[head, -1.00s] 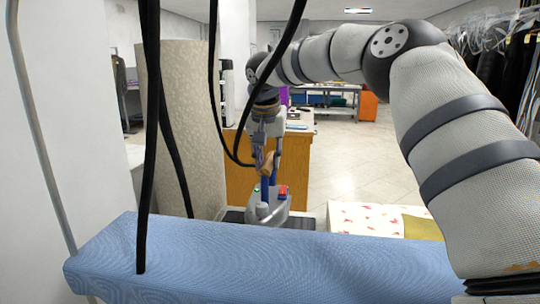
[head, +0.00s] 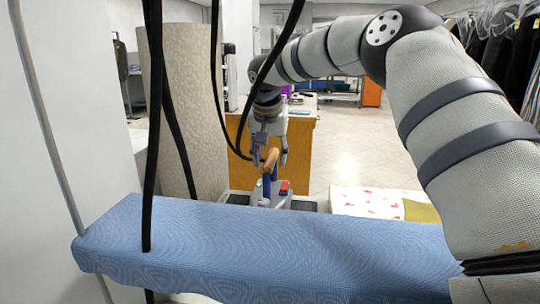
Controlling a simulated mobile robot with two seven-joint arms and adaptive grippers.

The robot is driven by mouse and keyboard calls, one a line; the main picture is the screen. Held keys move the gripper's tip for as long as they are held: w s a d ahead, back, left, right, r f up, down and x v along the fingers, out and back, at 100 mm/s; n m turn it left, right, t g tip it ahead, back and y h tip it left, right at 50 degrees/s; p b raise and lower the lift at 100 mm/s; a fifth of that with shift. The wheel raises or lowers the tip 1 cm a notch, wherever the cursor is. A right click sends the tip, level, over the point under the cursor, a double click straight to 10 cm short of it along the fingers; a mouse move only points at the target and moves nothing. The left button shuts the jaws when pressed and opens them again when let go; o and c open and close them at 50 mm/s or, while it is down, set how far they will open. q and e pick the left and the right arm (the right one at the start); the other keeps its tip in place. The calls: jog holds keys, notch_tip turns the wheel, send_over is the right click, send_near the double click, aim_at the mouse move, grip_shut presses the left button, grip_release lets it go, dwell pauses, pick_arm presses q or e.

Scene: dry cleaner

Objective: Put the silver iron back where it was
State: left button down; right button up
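The silver iron (head: 282,202) has a brown handle (head: 271,158), blue posts and a red part on top. In the head view it stands behind the blue ironing board, whose edge hides its lower part. It appears to stand on a dark-topped rest (head: 238,199) there. My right gripper (head: 270,160) points down over the handle. Its fingers are spread, one on each side of the handle, and they look apart from it. My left gripper is not in view.
The blue ironing board (head: 270,245) crosses the foreground. Black cables (head: 152,130) hang in front at the left. A beige column (head: 185,110) and a wooden counter (head: 300,155) stand behind. A white patterned cloth surface (head: 365,200) lies right of the iron.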

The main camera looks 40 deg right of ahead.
jog(key=shift+r, duration=0.1)
jog(key=v, duration=1.1)
jog(key=shift+a+r, duration=0.15)
jog(key=shift+r, duration=0.2)
jog(key=shift+s, duration=0.1)
